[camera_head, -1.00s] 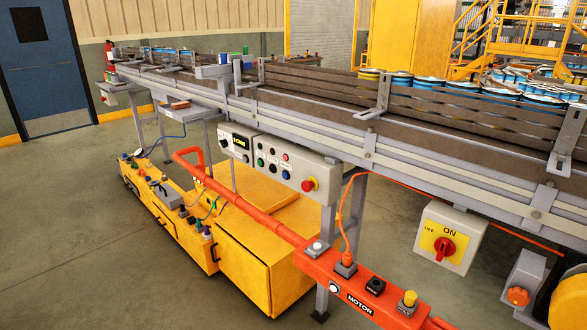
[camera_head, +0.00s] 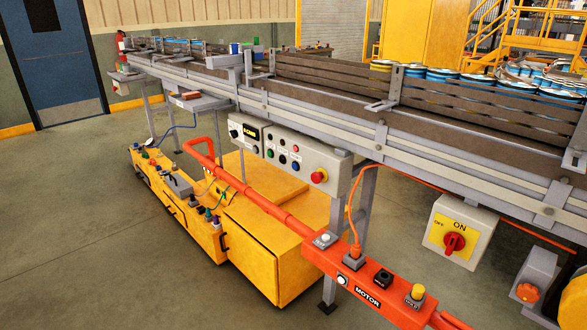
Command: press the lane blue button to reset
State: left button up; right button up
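A green button (camera_head: 269,153) sits at the left end of that row. The buttons are too small to read their labels or lane. Neither of my grippers is in view.
The conveyor (camera_head: 262,103) runs from far left to near right and carries several cans at right. A yellow cabinet (camera_head: 265,247) and an orange bar (camera_head: 375,283) marked MOTOR stand before the box. An ON/OFF switch box (camera_head: 475,223) hangs at right. Floor is clear at lower left.

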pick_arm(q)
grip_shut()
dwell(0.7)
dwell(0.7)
